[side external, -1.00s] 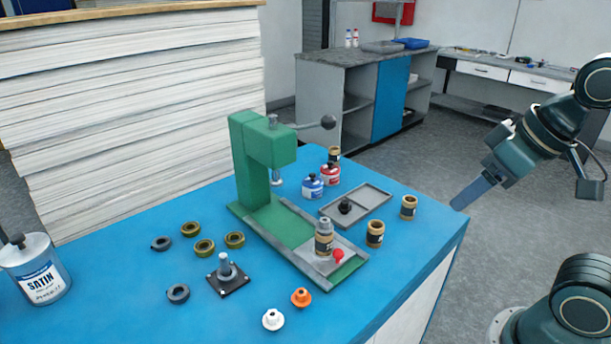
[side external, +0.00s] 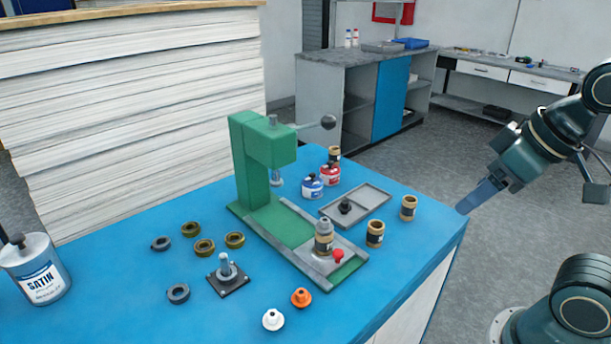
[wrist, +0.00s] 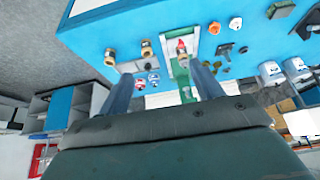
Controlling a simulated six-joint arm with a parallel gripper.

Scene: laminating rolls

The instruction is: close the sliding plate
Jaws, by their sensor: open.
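The sliding plate (side external: 318,262) is a grey plate on the front part of the base of the green press (side external: 260,155), out in front of the press column. A red knob (side external: 338,255) sits at its front, and a brown, grey-topped roller-like piece (side external: 324,240) stands upright on it. The wrist view shows the red knob (wrist: 182,45) small and far off, between the finger lines. My gripper (side external: 464,210) is open and empty, beyond the table's right edge and well apart from the plate. Its two blue fingers (wrist: 162,88) show in the wrist view.
Brown jars (side external: 375,234) and a grey tray (side external: 372,203) with a black knob stand right of the press. White (side external: 273,319) and orange (side external: 301,298) pieces lie in front. Several rings and a black post base (side external: 228,278) lie left. The table's right corner is clear.

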